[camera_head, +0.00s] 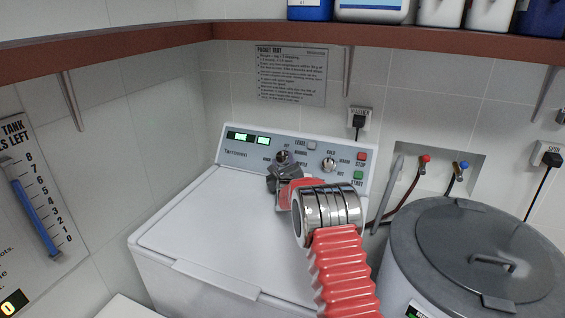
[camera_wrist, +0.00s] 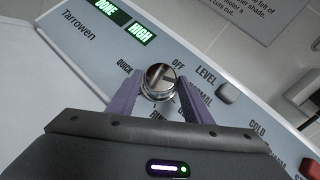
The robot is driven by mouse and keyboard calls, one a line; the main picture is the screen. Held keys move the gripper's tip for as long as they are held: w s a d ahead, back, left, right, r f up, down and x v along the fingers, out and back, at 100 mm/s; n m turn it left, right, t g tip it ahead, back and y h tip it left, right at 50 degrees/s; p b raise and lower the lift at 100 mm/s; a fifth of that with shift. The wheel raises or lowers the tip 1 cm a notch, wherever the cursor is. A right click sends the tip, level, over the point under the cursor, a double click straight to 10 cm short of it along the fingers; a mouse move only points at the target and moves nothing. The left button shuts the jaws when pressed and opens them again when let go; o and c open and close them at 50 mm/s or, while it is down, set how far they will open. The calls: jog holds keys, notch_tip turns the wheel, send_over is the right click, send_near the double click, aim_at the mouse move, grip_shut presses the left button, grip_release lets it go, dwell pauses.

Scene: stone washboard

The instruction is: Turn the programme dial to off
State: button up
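The programme dial (camera_wrist: 158,82) is a round silver knob on the washer's grey control panel. Labels OFF, QUICK and NORMAL stand around it, with OFF at its upper right in the wrist view. My gripper (camera_wrist: 160,88) has one purple finger on each side of the dial, very close to its sides. I cannot tell whether the fingers press on it. A dark line crosses the dial's face, but its setting is not clear. In the head view my gripper (camera_head: 283,167) is at the panel and partly covers the dial (camera_head: 282,157). The lower labels are partly hidden.
A second knob (camera_head: 328,164) and red and green buttons sit right of the dial. A grey LEVEL button (camera_wrist: 228,93) is close to my right finger. The displays (camera_wrist: 128,22) read DONE and HIGH. A grey lidded tub (camera_head: 430,235) stands at right. A shelf (camera_head: 400,38) runs above.

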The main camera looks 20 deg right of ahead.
jog(key=c, duration=0.6)
jog(key=shift+d+r+n+y, duration=0.1)
jog(key=shift+n+y, duration=0.9)
jog(key=shift+n, duration=0.3)
jog(key=shift+n+g+y, duration=0.3)
jog(key=shift+d+r+n+g+y, duration=0.15)
jog(key=shift+n+g+y, duration=0.35)
jog(key=shift+n, duration=0.6)
jog(key=shift+n+g+y, duration=0.3)
jog(key=shift+n+y, duration=0.3)
jog(key=shift+n, duration=0.3)
jog(key=o, duration=1)
jog(key=shift+d, duration=0.1)
